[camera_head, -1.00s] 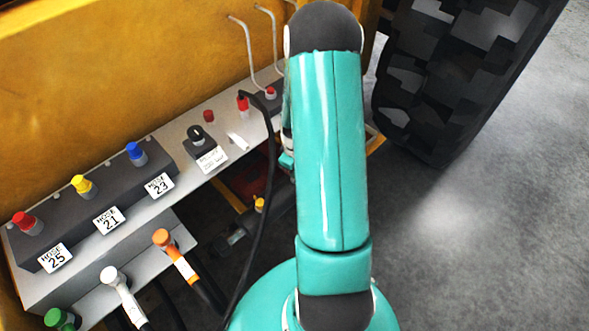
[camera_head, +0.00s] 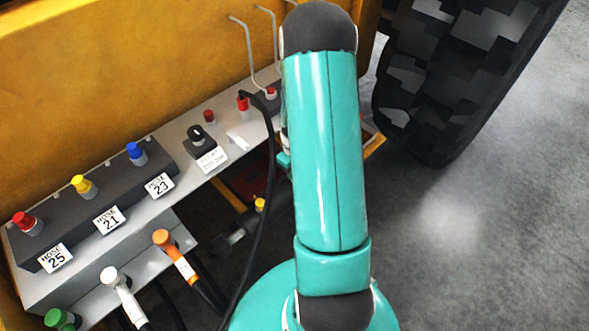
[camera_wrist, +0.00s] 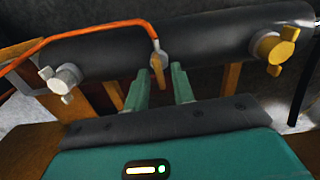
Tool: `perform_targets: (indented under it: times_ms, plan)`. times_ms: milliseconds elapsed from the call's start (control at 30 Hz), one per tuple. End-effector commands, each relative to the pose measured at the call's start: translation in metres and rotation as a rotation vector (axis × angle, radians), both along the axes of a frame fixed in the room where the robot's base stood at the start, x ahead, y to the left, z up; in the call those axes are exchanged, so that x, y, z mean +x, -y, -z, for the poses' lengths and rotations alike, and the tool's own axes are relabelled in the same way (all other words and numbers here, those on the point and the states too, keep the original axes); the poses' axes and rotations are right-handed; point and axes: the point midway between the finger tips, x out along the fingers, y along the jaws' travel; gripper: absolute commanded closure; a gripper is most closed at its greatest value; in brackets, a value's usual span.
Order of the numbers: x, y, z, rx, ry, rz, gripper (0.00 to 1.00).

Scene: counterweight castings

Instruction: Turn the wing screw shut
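In the wrist view my gripper (camera_wrist: 160,82) has its two teal fingers apart with a gap between them. A small brass-coloured tab (camera_wrist: 157,62), on the front of a dark horizontal cylinder (camera_wrist: 110,57), shows just beyond the gap; I see no contact. A yellow wing-shaped knob (camera_wrist: 280,52) is at the cylinder's right end. A pale winged knob (camera_wrist: 62,80) is at its left end. I cannot tell for certain which one is the wing screw. In the head view my own arm hides the gripper and most of this area.
An orange line (camera_wrist: 85,32) runs over the cylinder to the tab. In the head view a grey panel (camera_head: 172,142) carries coloured caps and hose labels. A black hose (camera_head: 265,190) hangs close to my arm's left. A large tire (camera_head: 450,75) stands right; the floor (camera_head: 480,240) is clear.

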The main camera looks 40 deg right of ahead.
Motion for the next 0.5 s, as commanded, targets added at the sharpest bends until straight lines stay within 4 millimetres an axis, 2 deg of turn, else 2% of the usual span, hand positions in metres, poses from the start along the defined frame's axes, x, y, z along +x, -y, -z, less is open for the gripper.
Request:
perform_targets:
  times_ms: [333, 500]
  plan:
    - [-0.001, 0.001, -0.002, 0.0, -0.001, 0.001, 0.71]
    - [0.0, 0.001, -0.02, -0.002, 0.001, 0.001, 0.71]
